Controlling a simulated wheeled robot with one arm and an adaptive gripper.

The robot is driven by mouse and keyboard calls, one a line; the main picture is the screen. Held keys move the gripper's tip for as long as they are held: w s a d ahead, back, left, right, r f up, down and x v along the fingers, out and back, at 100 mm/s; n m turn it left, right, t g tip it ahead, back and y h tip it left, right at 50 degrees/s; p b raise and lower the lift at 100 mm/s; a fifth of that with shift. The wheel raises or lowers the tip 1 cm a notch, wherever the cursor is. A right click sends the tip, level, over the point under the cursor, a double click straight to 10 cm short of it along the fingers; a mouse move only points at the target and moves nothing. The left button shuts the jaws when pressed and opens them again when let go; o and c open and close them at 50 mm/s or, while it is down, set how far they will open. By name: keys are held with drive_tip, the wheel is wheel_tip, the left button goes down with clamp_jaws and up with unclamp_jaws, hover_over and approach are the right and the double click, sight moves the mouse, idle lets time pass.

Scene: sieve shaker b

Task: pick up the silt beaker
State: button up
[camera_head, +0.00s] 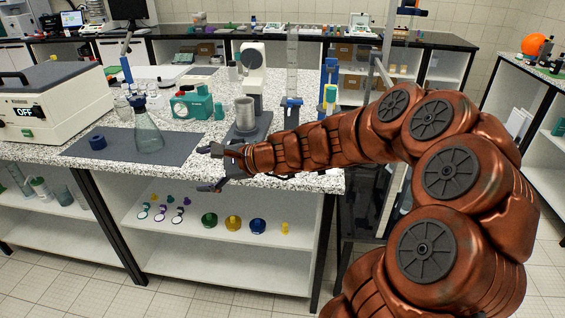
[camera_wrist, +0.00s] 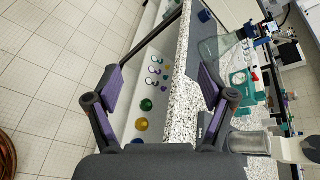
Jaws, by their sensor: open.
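No vessel bears a label I can read as silt beaker. A grey metal-looking cup (camera_head: 245,113) stands upright on a dark-based device at the counter's front; it seems to be the grey cylinder (camera_wrist: 250,142) at lower right in the wrist view. A clear conical flask (camera_head: 148,133) stands on a dark mat (camera_head: 185,146); it also shows in the wrist view (camera_wrist: 218,46). Small glassware (camera_head: 122,108) sits behind it. My gripper (camera_head: 212,168) is open and empty at the counter's front edge, below and left of the cup. Its spread fingers show in the wrist view (camera_wrist: 160,78).
The speckled counter edge (camera_head: 290,183) lies beside my gripper. A dark blue ring (camera_head: 97,142) is on the mat, and a teal device (camera_head: 191,103) stands behind. Several coloured caps, including a green one (camera_head: 209,220), lie on the shelf below. The floor in front is clear.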

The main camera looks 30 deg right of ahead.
drive_tip(key=w+d+f+m+t+h, duration=0.1)
drive_tip(key=d+f+m, duration=0.3)
drive_tip(key=d, duration=0.5)
drive_tip(key=w+d+f+m+t+h, duration=0.1)
drive_tip(key=d+f+m+h, duration=0.3)
drive_tip(key=d+m, duration=0.3)
drive_tip(key=w+d+f+m+t+h, duration=0.1)
drive_tip(key=w+d+f+m+h, duration=0.1)
drive_tip(key=d, duration=1.1)
wheel_tip(320, 180, down, 2)
drive_tip(key=shift+f+m+t+h+b, duration=0.1)
drive_tip(key=shift+m+t+h+b, duration=0.4)
drive_tip(key=shift+m, duration=1.3)
drive_tip(key=shift+w+d+f+g, duration=0.15)
drive_tip(key=shift+f+g, duration=0.05)
drive_tip(key=shift+g, duration=0.1)
drive_tip(key=shift+p+x, duration=0.4)
drive_tip(key=shift+x, duration=0.95)
drive_tip(key=shift+f+p+x, duration=0.2)
drive_tip(key=shift+p+x, duration=0.25)
drive_tip(key=shift+x, duration=1.85)
